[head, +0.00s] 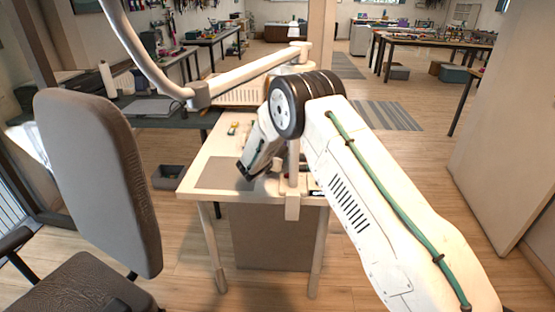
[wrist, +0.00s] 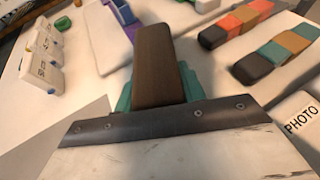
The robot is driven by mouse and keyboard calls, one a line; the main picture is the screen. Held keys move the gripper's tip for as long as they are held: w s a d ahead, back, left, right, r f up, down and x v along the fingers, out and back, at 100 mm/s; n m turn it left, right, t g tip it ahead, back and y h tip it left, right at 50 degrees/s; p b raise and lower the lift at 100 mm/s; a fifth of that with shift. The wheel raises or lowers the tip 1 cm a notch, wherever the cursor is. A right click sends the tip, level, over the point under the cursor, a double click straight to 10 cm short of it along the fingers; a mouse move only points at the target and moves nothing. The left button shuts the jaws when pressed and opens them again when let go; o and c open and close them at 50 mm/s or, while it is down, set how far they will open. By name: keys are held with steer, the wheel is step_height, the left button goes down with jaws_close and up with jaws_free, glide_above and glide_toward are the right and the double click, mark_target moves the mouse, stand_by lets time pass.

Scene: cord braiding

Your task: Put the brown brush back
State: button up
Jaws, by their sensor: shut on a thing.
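The brown brush (wrist: 155,65) shows in the wrist view as a long, dark brown, block-like piece that points away from the camera. My gripper (wrist: 157,92) is shut on it, with a teal finger pad at each side. The brush's far end reaches over the pale tabletop; I cannot tell whether it touches the surface. In the head view my gripper (head: 250,170) is low over the white table (head: 222,146), near the grey mat (head: 218,174). The brush cannot be made out there.
In the wrist view, striped blocks (wrist: 275,50) lie at the right and white labelled pieces (wrist: 40,62) stand at the left. A purple piece (wrist: 124,17) is at the top. A card reading PHOTO (wrist: 301,124) is lower right. In the head view a grey chair (head: 95,180) stands left.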

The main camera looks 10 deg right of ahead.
steer(key=shift+f, duration=0.2)
steer(key=shift+f, duration=0.4)
steer(key=shift+f, duration=0.15)
steer(key=o, duration=1.1)
steer(key=shift+s, duration=0.1)
steer(key=shift+o, duration=0.4)
steer(key=shift+s+f, duration=0.1)
steer(key=shift+f, duration=0.15)
steer(key=shift+r, duration=0.35)
steer(key=v, duration=0.7)
steer(key=shift+s+a+r, duration=0.1)
steer(key=shift+a+r, duration=0.2)
steer(key=shift+a, duration=0.05)
